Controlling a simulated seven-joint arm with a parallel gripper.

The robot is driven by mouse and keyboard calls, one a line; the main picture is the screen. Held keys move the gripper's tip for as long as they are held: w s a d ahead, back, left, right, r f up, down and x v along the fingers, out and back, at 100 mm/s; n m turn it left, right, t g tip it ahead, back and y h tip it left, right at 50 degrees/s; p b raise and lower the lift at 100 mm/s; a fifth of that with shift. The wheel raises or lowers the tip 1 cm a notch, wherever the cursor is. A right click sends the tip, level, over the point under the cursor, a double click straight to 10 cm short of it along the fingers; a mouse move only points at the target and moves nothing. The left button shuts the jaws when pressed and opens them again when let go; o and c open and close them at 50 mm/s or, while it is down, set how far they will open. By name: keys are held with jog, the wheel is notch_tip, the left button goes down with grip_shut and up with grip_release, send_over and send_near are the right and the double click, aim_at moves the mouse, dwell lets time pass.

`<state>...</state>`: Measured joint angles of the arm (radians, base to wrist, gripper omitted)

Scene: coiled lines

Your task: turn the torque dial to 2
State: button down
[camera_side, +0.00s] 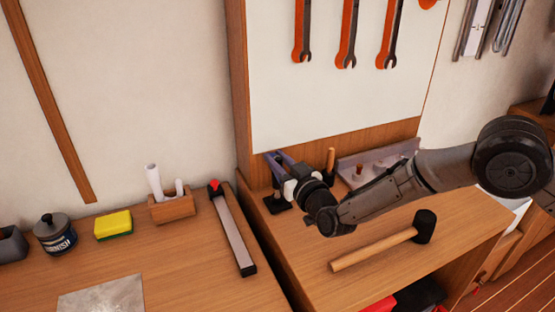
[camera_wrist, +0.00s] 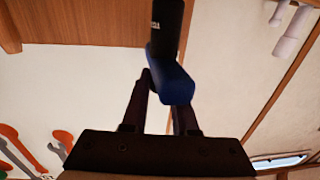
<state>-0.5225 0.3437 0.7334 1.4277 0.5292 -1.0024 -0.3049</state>
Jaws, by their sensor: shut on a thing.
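My gripper (camera_side: 277,160) is at the back left corner of the right-hand bench, in front of the white board. In the wrist view my gripper (camera_wrist: 165,88) is shut on a blue part (camera_wrist: 171,80), which sits between the two dark fingers. A black piece (camera_wrist: 167,25) with small white marks joins the blue part. I cannot read the marks, and no dial number shows. A small black block (camera_side: 278,203) is on the bench below my gripper. I cannot tell for sure which part is the torque dial.
A mallet (camera_side: 385,242) lies on the bench in front of my arm. A grey rack (camera_side: 370,158) stands behind my arm. Orange wrenches (camera_side: 347,35) hang on the board. A long grey bar tool (camera_side: 232,230) and a yellow sponge (camera_side: 114,225) lie on the left bench.

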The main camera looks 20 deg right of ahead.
dwell(0.8)
jog(key=c, duration=0.7)
grip_release()
jog(key=s, duration=0.9)
jog(key=s+d, duration=0.1)
jog(key=s, duration=0.3)
jog(key=shift+s+d, duration=0.1)
jog(key=shift+s, duration=0.3)
